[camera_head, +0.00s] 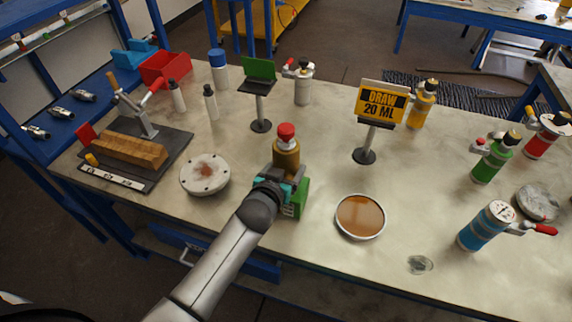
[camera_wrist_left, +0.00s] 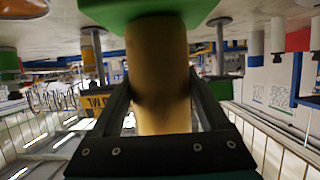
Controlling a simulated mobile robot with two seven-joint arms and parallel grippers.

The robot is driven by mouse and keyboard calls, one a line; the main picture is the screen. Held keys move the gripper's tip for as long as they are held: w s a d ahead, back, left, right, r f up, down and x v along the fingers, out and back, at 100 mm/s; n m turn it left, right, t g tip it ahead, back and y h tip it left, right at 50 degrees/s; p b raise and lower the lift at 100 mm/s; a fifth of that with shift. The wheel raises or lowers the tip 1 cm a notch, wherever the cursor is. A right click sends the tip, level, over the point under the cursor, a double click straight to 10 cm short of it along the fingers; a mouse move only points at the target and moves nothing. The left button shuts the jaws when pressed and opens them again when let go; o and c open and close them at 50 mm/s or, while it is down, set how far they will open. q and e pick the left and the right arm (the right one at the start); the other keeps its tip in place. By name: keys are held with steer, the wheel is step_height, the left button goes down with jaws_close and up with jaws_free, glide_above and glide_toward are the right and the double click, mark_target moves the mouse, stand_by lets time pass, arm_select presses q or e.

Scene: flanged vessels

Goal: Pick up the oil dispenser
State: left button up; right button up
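The oil dispenser (camera_head: 286,153) has an amber body, a red cap and what looks like a green base (camera_head: 301,199), near the table's front middle. My left gripper (camera_head: 284,176) reaches it from the front, low on the body. In the left wrist view, turned upside down, the amber body (camera_wrist_left: 158,65) stands between my two fingers (camera_wrist_left: 160,95), whose tips meet its sides. The green part (camera_wrist_left: 150,10) is just beyond it. The dispenser looks upright; I cannot tell whether it touches the table. My right gripper is not in view.
A round dish of brown liquid (camera_head: 360,216) lies right of the dispenser, a white flanged disc (camera_head: 205,173) left. Behind stand a yellow "DRAW 20 ML" sign (camera_head: 382,102) and a small green-screened stand (camera_head: 260,85). Blue (camera_head: 485,227), green (camera_head: 493,160) and yellow (camera_head: 421,107) vessels stand right.

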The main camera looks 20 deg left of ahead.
arm_select(q)
jaws_close()
steer(key=shift+r, duration=0.1)
stand_by(0.4)
